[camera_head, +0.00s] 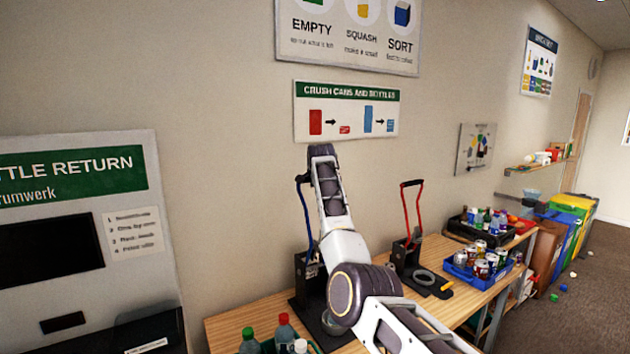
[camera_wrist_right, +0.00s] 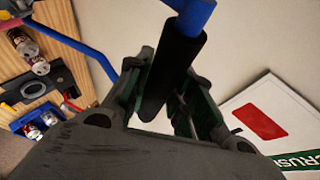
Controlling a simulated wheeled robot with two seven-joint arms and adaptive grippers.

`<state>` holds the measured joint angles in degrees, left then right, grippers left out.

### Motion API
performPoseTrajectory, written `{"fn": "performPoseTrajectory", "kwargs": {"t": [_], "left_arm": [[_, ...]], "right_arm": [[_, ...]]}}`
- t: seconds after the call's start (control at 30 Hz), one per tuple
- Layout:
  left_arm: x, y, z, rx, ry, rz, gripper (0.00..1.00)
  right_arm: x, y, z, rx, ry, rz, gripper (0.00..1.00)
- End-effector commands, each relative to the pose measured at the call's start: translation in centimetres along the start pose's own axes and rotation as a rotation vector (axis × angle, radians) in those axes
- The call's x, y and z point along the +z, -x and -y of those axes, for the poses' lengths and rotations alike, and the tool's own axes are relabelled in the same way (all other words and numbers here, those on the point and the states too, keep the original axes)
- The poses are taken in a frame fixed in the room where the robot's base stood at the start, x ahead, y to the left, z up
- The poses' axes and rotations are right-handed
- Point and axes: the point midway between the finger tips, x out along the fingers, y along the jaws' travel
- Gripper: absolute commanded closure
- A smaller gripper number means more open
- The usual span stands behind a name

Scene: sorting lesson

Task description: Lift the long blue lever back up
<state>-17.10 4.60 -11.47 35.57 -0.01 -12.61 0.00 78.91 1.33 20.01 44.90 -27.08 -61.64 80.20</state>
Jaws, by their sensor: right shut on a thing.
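The long blue lever (camera_head: 305,212) stands roughly upright on its black crusher (camera_head: 305,278), at the back of the wooden table. In the right wrist view, the lever's black handle grip (camera_wrist_right: 170,75) lies between the fingers of my right gripper (camera_wrist_right: 160,88), which is shut on it. A blue bar of the lever (camera_wrist_right: 80,42) runs off to the upper left there. In the head view my right arm reaches up in front of the crusher and hides part of it; the gripper's fingers cannot be made out there. My left gripper is not in view.
A second crusher with a red lever (camera_head: 412,215) stands right of my arm. A blue crate (camera_head: 462,272) of cans and a black tray (camera_head: 457,230) of bottles are farther right. Bottles (camera_head: 285,329) stand at the near left, beside the bottle return machine (camera_head: 85,230).

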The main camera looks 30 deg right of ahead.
Motion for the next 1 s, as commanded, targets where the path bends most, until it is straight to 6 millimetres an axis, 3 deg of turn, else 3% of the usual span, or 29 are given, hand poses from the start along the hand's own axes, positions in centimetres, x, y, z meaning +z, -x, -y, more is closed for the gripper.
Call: {"fn": "performPoseTrajectory", "kwargs": {"t": [0.37, 0.4, 0.53, 1.0], "left_arm": [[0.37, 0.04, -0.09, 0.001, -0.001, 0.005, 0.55], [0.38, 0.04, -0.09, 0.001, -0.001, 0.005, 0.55], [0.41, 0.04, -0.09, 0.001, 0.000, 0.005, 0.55], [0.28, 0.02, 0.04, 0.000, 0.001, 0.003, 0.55]], "right_arm": [[-0.10, 0.32, 0.63, -0.015, -0.003, 0.000, 1.00], [-0.11, 0.33, 0.66, -0.015, -0.003, 0.000, 0.72], [-0.09, 0.31, 0.60, -0.014, -0.003, 0.000, 0.55], [-0.01, 0.29, 0.28, -0.007, -0.002, 0.001, 0.55]]}}
